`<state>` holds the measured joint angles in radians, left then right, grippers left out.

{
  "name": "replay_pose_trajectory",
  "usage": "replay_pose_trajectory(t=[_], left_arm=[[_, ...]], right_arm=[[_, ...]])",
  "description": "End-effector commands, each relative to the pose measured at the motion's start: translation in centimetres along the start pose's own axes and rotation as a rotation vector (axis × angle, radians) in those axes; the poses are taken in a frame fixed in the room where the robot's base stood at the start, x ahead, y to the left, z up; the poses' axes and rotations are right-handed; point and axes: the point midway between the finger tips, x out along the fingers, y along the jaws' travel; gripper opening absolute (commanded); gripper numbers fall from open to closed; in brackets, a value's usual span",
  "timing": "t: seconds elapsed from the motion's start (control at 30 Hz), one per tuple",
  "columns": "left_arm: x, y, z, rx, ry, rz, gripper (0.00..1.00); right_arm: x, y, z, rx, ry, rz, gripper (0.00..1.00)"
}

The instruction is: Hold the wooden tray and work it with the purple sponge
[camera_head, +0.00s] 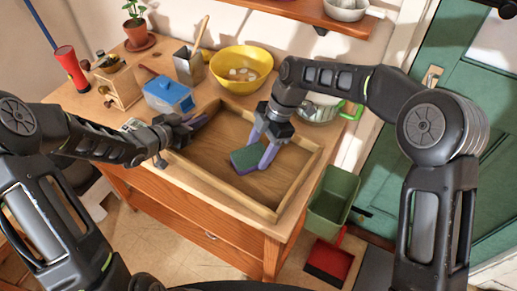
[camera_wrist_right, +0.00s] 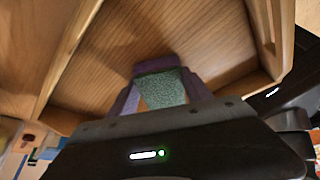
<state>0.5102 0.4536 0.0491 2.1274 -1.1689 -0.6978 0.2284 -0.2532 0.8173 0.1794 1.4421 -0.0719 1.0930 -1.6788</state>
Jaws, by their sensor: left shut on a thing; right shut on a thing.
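The wooden tray (camera_head: 212,155) is a shallow, light-brown box with raised walls, lying on the wooden worktop; its inner floor and walls fill much of the right wrist view (camera_wrist_right: 120,40). My left gripper (camera_head: 190,124) is shut on the tray's left wall. The purple sponge (camera_head: 247,158) has a dark green face turned up. My right gripper (camera_head: 262,148) is shut on it inside the tray, around the middle. The sponge also shows between the fingers in the right wrist view (camera_wrist_right: 165,88). I cannot tell whether its underside touches the tray floor.
Behind the tray stand a blue box (camera_head: 168,96), a grey metal holder (camera_head: 188,68), a yellow bowl (camera_head: 240,68) and a green-handled pot (camera_head: 318,108). A green bin (camera_head: 333,200) stands below the worktop's right edge. A red dustpan-like item (camera_head: 328,260) lies on the floor.

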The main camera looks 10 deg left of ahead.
Motion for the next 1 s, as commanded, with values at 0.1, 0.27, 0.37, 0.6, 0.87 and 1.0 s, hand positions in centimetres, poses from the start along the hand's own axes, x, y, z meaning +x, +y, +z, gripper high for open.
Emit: replay_pose_trajectory(t=[0.1,0.27,0.37,0.6,0.87,1.0], left_arm=[[0.0,-0.1,-0.1,0.001,0.001,-0.001,0.00],[0.0,0.0,-0.1,0.001,0.001,-0.001,0.00],[0.0,0.0,-0.1,0.001,0.002,0.000,0.00],[0.0,0.0,-0.1,0.001,0.002,0.000,0.00],[0.0,0.0,-0.1,0.000,0.002,0.000,0.00],[0.0,0.0,-0.1,0.000,0.002,0.000,0.00]], right_arm=[[0.1,-0.1,0.0,0.000,0.000,-0.004,0.25],[0.2,0.7,-0.5,-0.001,0.000,-0.002,0.25],[0.4,1.5,-0.9,-0.001,0.000,-0.002,0.25],[0.5,3.0,-1.7,0.000,0.000,-0.001,0.25],[0.5,3.1,-1.8,0.000,0.000,0.000,0.25],[0.5,3.2,-1.9,-0.001,0.000,0.001,0.25]])
